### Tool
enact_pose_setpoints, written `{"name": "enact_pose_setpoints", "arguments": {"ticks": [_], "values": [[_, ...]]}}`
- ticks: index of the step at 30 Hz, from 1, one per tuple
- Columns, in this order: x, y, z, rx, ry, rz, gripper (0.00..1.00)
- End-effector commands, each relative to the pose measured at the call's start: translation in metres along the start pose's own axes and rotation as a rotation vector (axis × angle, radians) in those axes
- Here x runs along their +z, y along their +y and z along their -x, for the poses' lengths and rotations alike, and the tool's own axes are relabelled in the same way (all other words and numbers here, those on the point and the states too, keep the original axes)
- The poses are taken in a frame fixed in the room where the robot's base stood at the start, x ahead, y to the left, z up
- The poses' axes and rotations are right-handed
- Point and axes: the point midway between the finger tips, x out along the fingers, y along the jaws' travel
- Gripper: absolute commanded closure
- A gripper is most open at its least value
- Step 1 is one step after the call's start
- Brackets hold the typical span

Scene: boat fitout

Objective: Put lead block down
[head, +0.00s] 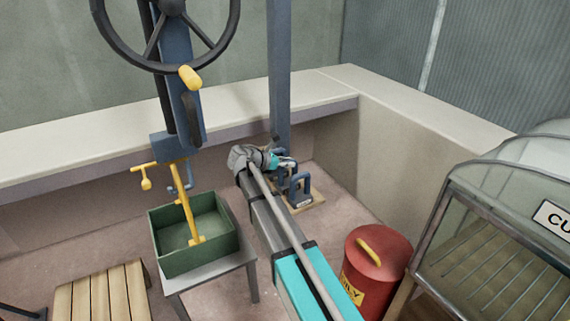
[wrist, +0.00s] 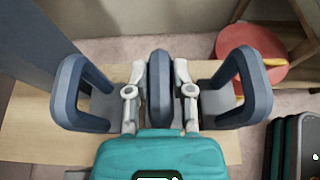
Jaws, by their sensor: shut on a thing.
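My gripper (wrist: 159,72) is shut on the middle lead block (wrist: 160,95), a dark blue-grey piece with a rounded top, seen nearly end-on between the two fingers. Two similar lead blocks with loop handles stand close on either side, one left (wrist: 70,90) and one right (wrist: 262,88). A pale wooden board (wrist: 30,130) lies under them. In the head view my gripper (head: 287,162) is over the blocks (head: 300,188) on the board (head: 317,196), by the blue post. The underside of the held block is hidden, so I cannot tell whether it touches the board.
A blue post (head: 280,70) rises right behind the board. A red bin (head: 368,275) with a yellow handle stands to the right, near a glazed case (head: 480,210). A green open box (head: 187,262) sits on a grey table at left. A slatted wooden stool (head: 100,300) is at lower left.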

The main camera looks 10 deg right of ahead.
Motion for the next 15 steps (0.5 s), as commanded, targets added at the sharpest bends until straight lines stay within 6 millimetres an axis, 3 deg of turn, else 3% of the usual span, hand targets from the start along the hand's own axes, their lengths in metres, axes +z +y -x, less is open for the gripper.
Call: {"name": "enact_pose_setpoints", "arguments": {"ticks": [8,9,13,15], "values": [[0.0009,-0.0002,-0.0004,-0.001,-0.004,0.000,1.00],[0.0001,-0.0003,-0.0005,-0.001,0.000,0.000,0.62],[0.0001,-0.0003,-0.0005,-0.001,0.000,0.000,0.38],[0.0002,-0.0003,-0.0007,-0.001,0.000,0.000,0.35]]}}
